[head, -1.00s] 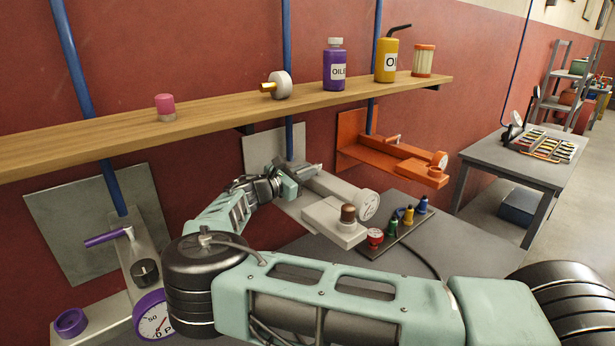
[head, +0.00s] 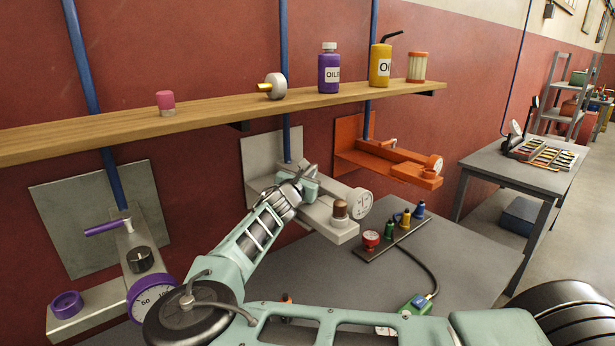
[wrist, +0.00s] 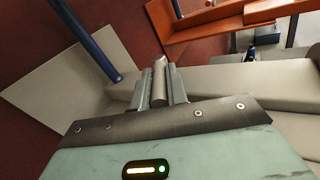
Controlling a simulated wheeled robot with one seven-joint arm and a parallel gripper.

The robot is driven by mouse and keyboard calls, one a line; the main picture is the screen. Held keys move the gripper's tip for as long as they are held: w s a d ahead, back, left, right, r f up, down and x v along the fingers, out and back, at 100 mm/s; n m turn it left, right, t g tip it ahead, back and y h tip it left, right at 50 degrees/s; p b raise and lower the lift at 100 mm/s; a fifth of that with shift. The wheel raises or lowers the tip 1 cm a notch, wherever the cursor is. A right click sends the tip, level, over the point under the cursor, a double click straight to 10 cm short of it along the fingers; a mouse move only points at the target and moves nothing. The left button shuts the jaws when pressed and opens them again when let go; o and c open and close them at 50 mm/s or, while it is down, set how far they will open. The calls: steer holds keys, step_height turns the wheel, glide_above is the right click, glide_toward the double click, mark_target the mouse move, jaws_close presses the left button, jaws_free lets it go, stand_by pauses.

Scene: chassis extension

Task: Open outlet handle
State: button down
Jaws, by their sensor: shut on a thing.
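The middle, pale grey outlet unit (head: 322,222) has a grey wall plate, a white gauge (head: 359,203) and a brown-topped knob. Its small grey metal handle (wrist: 159,82) stands between my fingers in the wrist view. My gripper (wrist: 159,92) is shut on this handle, beside the blue pipe (wrist: 88,42). In the head view my gripper (head: 308,178) is at the back of the grey unit, near the wall plate, and hides most of the handle. The handle's exact angle is hard to tell.
A purple-handled unit (head: 138,240) is at left and an orange unit (head: 390,162) at right. A wooden shelf (head: 210,115) with bottles runs above my gripper. Coloured fittings (head: 403,217) and a hose with a green box (head: 416,303) lie on the grey table (head: 455,262).

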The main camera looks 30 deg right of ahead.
mark_target(308, 171)
steer(key=c, duration=1.4)
jaws_free()
steer(key=shift+r, duration=0.1)
step_height(308, 171, up, 10)
steer(key=b, duration=0.3)
steer(key=shift+b, duration=0.3)
